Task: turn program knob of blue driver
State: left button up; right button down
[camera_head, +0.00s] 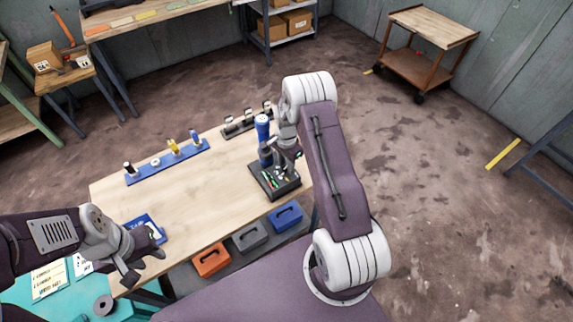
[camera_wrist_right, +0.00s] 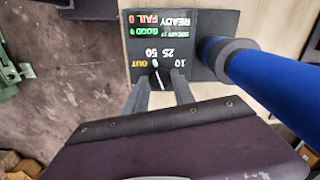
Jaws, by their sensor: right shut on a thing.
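The blue driver (camera_head: 262,127) stands upright at the black station (camera_head: 286,190) on the right of the wooden table. In the right wrist view its blue and grey body (camera_wrist_right: 260,75) slants in from the right. A dark panel there has lit text and the marks OUT, 50, 25 and 10 around a dark program knob (camera_wrist_right: 158,78) with a white pointer. My right gripper (camera_wrist_right: 160,88) is shut on the knob, one finger on each side. In the head view my right gripper (camera_head: 287,155) is beside the driver, partly hidden. My left gripper (camera_head: 146,263) is open and empty at the table's front left.
A blue rack (camera_head: 180,160) with several tools lies at the back left of the table. A black rack (camera_head: 238,128) is behind the station. Orange (camera_head: 211,262), grey (camera_head: 250,238) and blue (camera_head: 285,217) bins line the front edge. The table's middle is clear.

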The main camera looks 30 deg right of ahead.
aim_at(286, 167)
jog(key=shift+w+r, duration=0.1)
jog(key=c, duration=1.1)
grip_release()
jog(key=shift+o, duration=0.2)
jog(key=shift+a, duration=0.1)
jog(key=shift+r, duration=0.15)
notch_tip(286, 167, up, 9)
jog(key=b, duration=0.2)
jog(key=shift+b, duration=0.3)
